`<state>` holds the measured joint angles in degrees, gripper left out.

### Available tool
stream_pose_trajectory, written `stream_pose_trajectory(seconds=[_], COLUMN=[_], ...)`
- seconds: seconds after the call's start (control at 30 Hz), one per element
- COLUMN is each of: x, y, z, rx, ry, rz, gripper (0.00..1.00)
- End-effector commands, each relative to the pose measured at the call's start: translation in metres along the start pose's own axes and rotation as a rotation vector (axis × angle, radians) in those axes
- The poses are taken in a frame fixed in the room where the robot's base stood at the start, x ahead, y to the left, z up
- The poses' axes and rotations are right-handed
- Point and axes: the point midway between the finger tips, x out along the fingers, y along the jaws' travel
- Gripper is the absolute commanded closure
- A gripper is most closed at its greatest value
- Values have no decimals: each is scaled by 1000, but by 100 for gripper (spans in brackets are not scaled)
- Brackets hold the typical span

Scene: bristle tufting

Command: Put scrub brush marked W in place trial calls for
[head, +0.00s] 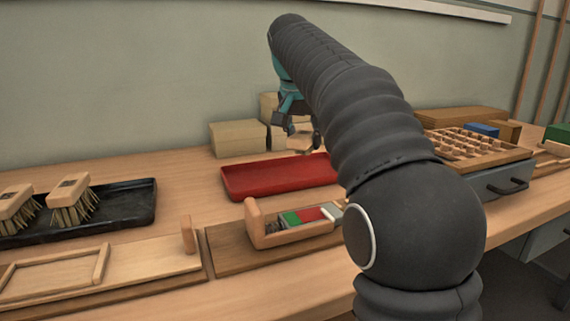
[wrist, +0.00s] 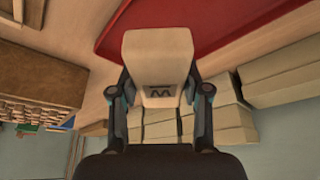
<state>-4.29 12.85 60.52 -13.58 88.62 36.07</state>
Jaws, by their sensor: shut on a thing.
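My gripper (wrist: 158,84) is shut on a pale wooden scrub brush (wrist: 158,50), its block between the two fingers. The block's end has a dark letter that looks like a W in the wrist view, with a bar above it; which way up it reads is unclear. The bristles are hidden. Two other brushes, (head: 14,201) and (head: 70,190), rest on the black tray (head: 125,206) at left.
A wooden fixture (head: 255,224) with a green and red strip stands in front of the red tray. Pale boxes (head: 238,138) stand behind it. A peg rack (head: 470,148) is at right. A wooden frame (head: 150,260) lies front left. My arm hides part of the bench.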

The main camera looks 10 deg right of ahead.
Motion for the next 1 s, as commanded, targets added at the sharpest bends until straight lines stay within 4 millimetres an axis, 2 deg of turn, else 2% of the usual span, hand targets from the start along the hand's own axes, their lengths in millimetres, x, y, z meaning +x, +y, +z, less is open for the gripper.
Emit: stream_pose_trajectory(seconds=[0.1,0.3,0.4,0.67,1.0], x=[14,25,30,60,63], y=[-23,-43,-45,-44,-45], z=[4,7,9,22,23], rx=[-2,1,1,0,1], ry=[1,1,1,1,2], rz=[0,0,0,0,-1], gripper=[97,97,97,96,97])
